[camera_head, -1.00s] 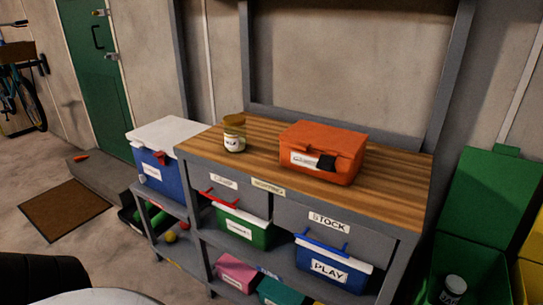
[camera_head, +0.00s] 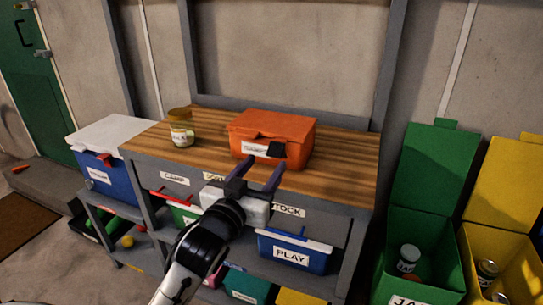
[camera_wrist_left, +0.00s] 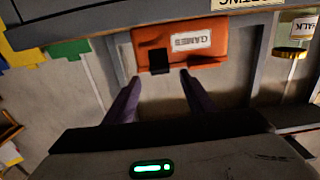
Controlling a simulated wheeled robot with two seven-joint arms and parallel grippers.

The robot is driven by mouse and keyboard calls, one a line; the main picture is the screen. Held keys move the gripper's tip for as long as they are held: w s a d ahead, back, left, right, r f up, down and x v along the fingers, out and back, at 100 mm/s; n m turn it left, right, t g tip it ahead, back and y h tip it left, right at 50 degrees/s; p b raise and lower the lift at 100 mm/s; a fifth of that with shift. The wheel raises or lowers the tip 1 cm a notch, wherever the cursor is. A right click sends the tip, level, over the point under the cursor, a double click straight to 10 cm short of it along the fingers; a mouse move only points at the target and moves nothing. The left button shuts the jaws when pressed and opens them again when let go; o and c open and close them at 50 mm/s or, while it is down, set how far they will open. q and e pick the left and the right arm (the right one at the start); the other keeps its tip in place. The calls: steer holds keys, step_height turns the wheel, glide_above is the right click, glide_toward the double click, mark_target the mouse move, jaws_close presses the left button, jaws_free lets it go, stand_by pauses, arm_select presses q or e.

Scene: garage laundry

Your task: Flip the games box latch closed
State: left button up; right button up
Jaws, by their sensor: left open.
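The orange games box (camera_head: 270,128) sits on the wooden bench top, with a white label on its front. Its black latch (camera_head: 279,150) is a small dark flap at the front, right of the label. In the left wrist view, which appears upside down, the games box (camera_wrist_left: 205,36) and the latch (camera_wrist_left: 159,61) show ahead of the fingers. My left gripper (camera_head: 257,172) is open and empty, in front of the box and apart from the latch in the wrist view. The latch lies between the fingers' lines (camera_wrist_left: 160,82). My right gripper is not in view.
The wooden bench top (camera_head: 345,160) also holds a jar (camera_head: 181,128) left of the box. Labelled bins, including a blue PLAY bin (camera_head: 292,253), sit on shelves below. Green (camera_head: 432,240) and yellow (camera_head: 515,262) open bins stand at the right. The bench top right of the box is clear.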

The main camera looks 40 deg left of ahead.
mark_target(277, 144)
arm_select(q)
steer(key=x, duration=0.5)
steer(key=shift+w, duration=0.15)
steer(key=c, duration=1)
steer(key=shift+r+p, duration=0.15)
steer(key=shift+p, duration=0.35)
steer(key=shift+c, duration=0.2)
steer(key=r+g+p, duration=0.1)
steer(key=p, duration=0.3)
steer(key=w+g+h+p, duration=0.1)
steer(key=g+p, duration=0.1)
steer(key=p, duration=0.3)
steer(key=shift+a+r, duration=0.1)
steer(key=shift+r, duration=0.3)
steer(key=shift+w+g, duration=0.2)
steer(key=shift+g, duration=0.1)
steer(key=shift+w+a+r+g+h, duration=0.1)
steer(key=shift+w+r+g+h, duration=0.2)
steer(key=shift+g, duration=0.45)
steer(key=shift+w+a+r+g+h, duration=0.1)
steer(key=shift+w+a+g+h, duration=0.1)
steer(key=shift+w+g, duration=0.4)
steer(key=shift+s+g, duration=0.15)
steer(key=shift+g, duration=0.1)
